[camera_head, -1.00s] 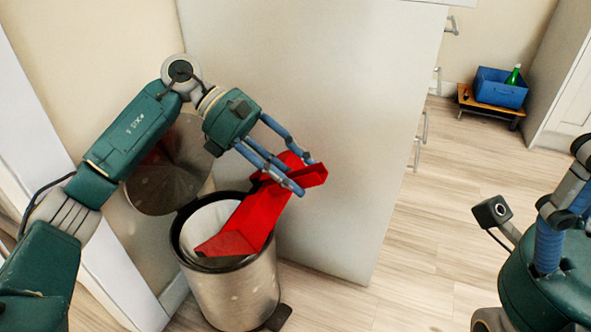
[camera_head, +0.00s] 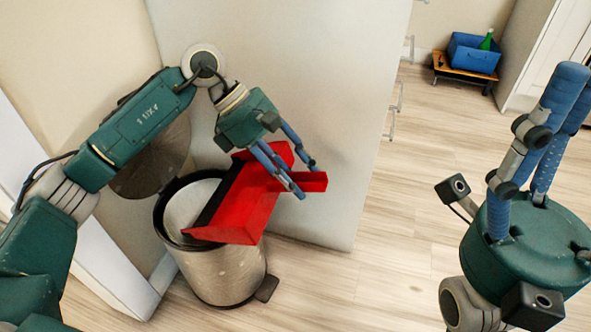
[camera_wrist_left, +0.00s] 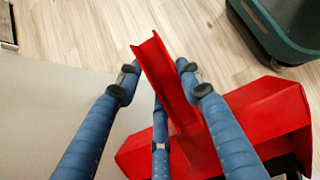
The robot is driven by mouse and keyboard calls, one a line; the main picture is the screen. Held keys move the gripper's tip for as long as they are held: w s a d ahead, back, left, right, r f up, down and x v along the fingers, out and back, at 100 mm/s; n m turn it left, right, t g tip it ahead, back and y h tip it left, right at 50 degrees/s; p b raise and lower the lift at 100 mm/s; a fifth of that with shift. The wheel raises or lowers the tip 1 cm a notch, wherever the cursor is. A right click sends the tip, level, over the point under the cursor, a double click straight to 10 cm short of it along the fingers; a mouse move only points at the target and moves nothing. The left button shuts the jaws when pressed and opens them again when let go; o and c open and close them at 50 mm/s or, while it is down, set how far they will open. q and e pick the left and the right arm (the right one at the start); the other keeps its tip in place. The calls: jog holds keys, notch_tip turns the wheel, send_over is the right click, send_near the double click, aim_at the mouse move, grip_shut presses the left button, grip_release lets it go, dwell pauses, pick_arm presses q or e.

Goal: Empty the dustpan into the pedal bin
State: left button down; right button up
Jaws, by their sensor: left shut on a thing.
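A red dustpan (camera_head: 250,208) with a dark edge along its left side is tilted over the open mouth of the metal pedal bin (camera_head: 228,275). The bin's round lid (camera_head: 150,165) stands raised behind it. My left gripper (camera_head: 307,181) is shut on the dustpan's handle, above and right of the bin. In the left wrist view the handle (camera_wrist_left: 165,75) lies between the blue fingers, and the red pan (camera_wrist_left: 265,110) shows at lower right. I cannot see any contents in the pan. My right gripper (camera_head: 565,95) points up at the right, away from the bin; its jaw state is unclear.
A pale cabinet (camera_head: 310,110) with drawer handles stands close behind and right of the bin. The bin's pedal (camera_head: 267,288) is at its lower right. A blue box (camera_head: 473,53) with a green bottle sits on a low wooden stand (camera_head: 465,76). The wood floor between is clear.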

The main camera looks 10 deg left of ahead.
pick_arm(q)
notch_tip(320, 180, down, 7)
jog(key=d+y, duration=0.2)
jog(key=y, duration=0.1)
jog(key=shift+d, duration=0.4)
dwell(0.3)
